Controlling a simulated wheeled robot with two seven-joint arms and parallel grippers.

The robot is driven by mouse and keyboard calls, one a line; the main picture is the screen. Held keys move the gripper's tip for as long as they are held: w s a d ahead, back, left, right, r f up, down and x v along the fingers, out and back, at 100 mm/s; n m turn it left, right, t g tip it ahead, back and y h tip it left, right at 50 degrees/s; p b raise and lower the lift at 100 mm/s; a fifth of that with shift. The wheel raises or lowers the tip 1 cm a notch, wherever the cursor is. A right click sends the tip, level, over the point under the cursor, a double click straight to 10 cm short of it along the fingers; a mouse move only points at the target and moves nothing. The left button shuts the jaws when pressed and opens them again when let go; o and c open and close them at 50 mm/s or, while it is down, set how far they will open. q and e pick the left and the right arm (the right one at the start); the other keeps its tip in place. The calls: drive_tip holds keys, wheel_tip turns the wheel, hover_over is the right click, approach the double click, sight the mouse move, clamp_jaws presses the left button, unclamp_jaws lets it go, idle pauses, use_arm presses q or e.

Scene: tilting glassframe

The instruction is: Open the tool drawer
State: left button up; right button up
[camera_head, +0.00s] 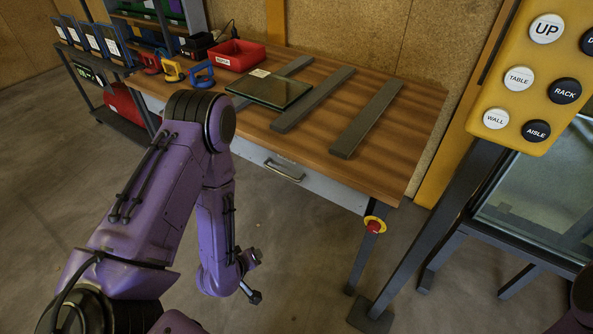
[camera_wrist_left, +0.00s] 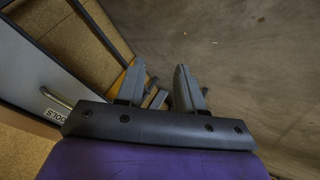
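The tool drawer (camera_head: 318,187) is a pale grey front under the wooden workbench, flush with the bench and closed. Its metal bar handle (camera_head: 283,172) is near the middle of the front. In the left wrist view the handle (camera_wrist_left: 57,97) and an upside-down TOOLS label (camera_wrist_left: 54,115) show at the left edge. My left gripper (camera_head: 250,280) hangs low in front of the bench, below and apart from the handle. In the left wrist view its two fingers (camera_wrist_left: 159,85) are spread with nothing between them. My right gripper is out of view.
On the workbench (camera_head: 395,165) lie grey bars (camera_head: 313,100), a glass pane (camera_head: 270,88), a red bin (camera_head: 236,55) and suction lifters (camera_head: 202,75). A red stop button (camera_head: 375,226) sits by the front right leg. A yellow button panel (camera_head: 535,85) is at right. Floor before the drawer is clear.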

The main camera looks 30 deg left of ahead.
use_arm(q)
drive_tip(key=w+a+r+n+t+h+b, duration=0.1)
drive_tip(key=w+a+r+n+t, duration=0.3)
drive_tip(key=w, duration=0.3)
drive_tip(key=w+a+r+n+t+h+b, duration=0.2)
drive_tip(key=w+r+t, duration=0.2)
drive_tip(key=w+r, duration=0.3)
drive_tip(key=x, duration=1)
drive_tip(key=shift+w, duration=0.4)
drive_tip(key=shift+f, duration=0.1)
clamp_jaws()
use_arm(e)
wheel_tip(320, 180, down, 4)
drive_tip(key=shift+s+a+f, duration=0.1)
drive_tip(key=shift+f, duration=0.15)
